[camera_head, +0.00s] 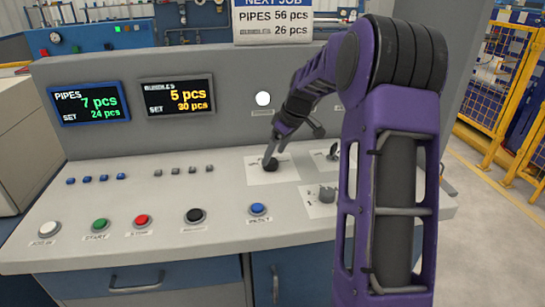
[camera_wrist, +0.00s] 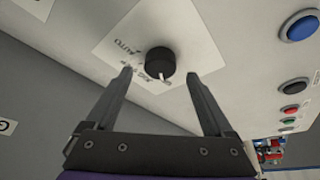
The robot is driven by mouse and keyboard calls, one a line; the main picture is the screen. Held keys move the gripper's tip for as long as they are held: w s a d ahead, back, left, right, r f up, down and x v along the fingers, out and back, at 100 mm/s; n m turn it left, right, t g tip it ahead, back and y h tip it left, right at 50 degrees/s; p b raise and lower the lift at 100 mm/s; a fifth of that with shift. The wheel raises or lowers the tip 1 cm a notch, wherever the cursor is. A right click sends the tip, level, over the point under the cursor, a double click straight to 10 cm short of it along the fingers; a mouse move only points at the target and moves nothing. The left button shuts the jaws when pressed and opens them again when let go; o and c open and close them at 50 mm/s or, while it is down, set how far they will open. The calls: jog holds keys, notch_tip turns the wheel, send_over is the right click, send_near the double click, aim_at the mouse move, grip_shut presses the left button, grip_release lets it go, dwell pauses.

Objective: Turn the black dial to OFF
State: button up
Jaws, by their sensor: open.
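The black dial (camera_head: 270,165) sits on a pale label plate on the sloped console, right of the middle. In the wrist view the dial (camera_wrist: 160,62) is a short black knob with a white pointer mark toward the bottom of the picture. The label reads "AUTO" at its left; the other lettering is too small to read surely. My gripper (camera_wrist: 163,75) is open, with one finger to each side of the dial. I see no clear contact. In the head view my gripper (camera_head: 270,158) comes down at the dial from above and hides part of it.
Another selector (camera_head: 327,194) sits on a plate to the right, and a further switch (camera_head: 333,152) lies behind it. A blue button (camera_head: 257,209) and a black button (camera_head: 195,216) line the front. Two displays (camera_head: 88,103) stand at the back left. The console between is flat.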

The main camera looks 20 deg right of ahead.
jog(key=p+v, duration=0.1)
jog(key=v, duration=1.3)
jog(key=shift+s+r+p, duration=0.15)
jog(key=shift+r+p, duration=0.1)
jog(key=shift+p, duration=0.15)
